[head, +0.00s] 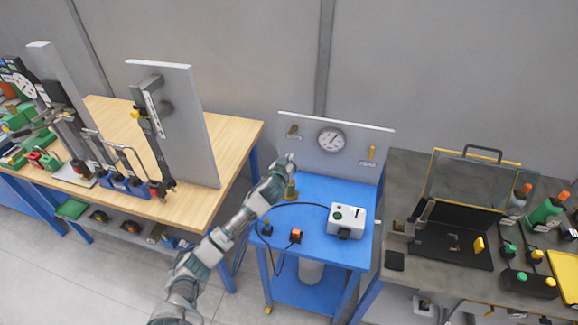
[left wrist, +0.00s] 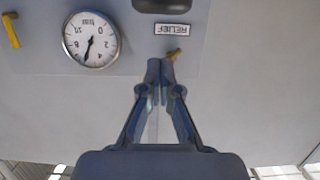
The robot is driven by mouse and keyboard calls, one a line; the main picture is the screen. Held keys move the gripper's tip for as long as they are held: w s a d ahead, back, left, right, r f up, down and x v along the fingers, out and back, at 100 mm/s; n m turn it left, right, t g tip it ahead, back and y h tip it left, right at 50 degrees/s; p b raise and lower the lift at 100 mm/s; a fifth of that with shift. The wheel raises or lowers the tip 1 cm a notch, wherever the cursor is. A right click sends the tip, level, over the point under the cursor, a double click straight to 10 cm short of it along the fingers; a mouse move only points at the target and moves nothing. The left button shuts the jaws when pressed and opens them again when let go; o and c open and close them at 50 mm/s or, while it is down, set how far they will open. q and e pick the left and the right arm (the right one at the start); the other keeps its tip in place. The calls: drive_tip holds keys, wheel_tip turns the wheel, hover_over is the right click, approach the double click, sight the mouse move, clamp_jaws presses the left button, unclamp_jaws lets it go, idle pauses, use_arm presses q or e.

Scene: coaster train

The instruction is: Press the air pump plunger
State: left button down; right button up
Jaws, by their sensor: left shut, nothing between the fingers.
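My left gripper (head: 290,159) reaches over the blue table in front of the upright panel. Its fingers are shut and empty, and they show in the left wrist view (left wrist: 161,68). A brass-coloured upright piece (head: 291,191) stands just below the gripper in the head view; I cannot tell whether it is the air pump plunger. A white box (head: 346,220) with a green button sits on the table to the right of the gripper. A round gauge (head: 331,140) is on the panel; it also shows upside down in the left wrist view (left wrist: 90,39). My right gripper is not in view.
A small brass lever (left wrist: 174,54) by the RELIEF label (left wrist: 173,29) appears near my fingertips in the left wrist view. A yellow lever (head: 372,153) is at the panel's right. A black cable (head: 290,204) crosses the blue table (head: 325,190). Crowded benches flank it.

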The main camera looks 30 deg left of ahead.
use_arm(q)
drive_tip(key=shift+f, duration=2.05)
